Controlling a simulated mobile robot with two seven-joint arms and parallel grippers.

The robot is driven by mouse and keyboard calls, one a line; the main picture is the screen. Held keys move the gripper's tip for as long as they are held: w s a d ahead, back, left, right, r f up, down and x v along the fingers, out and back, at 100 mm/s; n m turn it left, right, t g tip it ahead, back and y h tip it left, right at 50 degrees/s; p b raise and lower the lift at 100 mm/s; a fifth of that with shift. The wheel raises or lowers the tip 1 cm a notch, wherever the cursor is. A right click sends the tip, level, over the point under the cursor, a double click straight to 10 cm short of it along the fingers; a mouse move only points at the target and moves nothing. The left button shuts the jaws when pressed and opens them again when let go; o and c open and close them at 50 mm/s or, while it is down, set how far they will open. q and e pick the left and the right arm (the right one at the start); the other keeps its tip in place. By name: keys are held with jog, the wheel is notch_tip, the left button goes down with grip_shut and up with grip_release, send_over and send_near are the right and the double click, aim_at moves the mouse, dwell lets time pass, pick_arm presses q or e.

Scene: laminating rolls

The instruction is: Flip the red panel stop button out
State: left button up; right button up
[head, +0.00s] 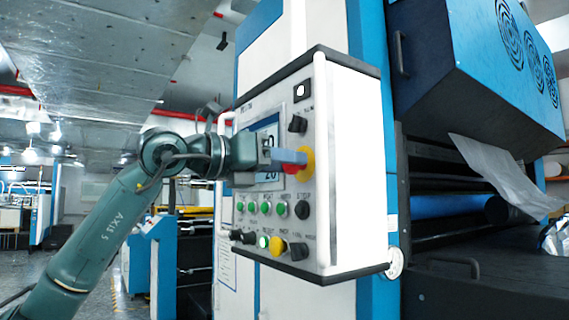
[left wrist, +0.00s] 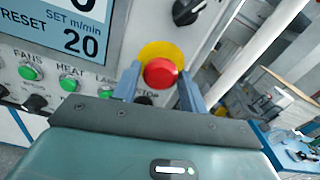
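The red stop button (head: 292,169) sits on a yellow collar (head: 309,160) on the right side of the control panel's face, mostly hidden behind my fingers in the head view. My left gripper (head: 299,157) points at it from the front. In the left wrist view, the round red button (left wrist: 161,72) shows in full before the yellow collar (left wrist: 160,52). The two fingers stand apart, one on each side of the button, with only narrow gaps seen beside it. I cannot tell whether either finger touches it. My right gripper is in neither view.
The white control panel (head: 345,170) has a screen (left wrist: 65,28), a black knob (head: 297,124) above the button, and several green buttons and knobs below. A blue machine cover (head: 470,70) and rollers (head: 450,205) lie to the right. The aisle at the left has free floor.

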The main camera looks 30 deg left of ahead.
pick_arm(q)
jog(key=shift+o, duration=0.6)
jog(key=shift+s+a, duration=0.1)
jog(key=shift+o, duration=0.9)
jog(key=b+v, duration=0.2)
jog(key=v, duration=1.1)
jog(key=shift+b, duration=0.4)
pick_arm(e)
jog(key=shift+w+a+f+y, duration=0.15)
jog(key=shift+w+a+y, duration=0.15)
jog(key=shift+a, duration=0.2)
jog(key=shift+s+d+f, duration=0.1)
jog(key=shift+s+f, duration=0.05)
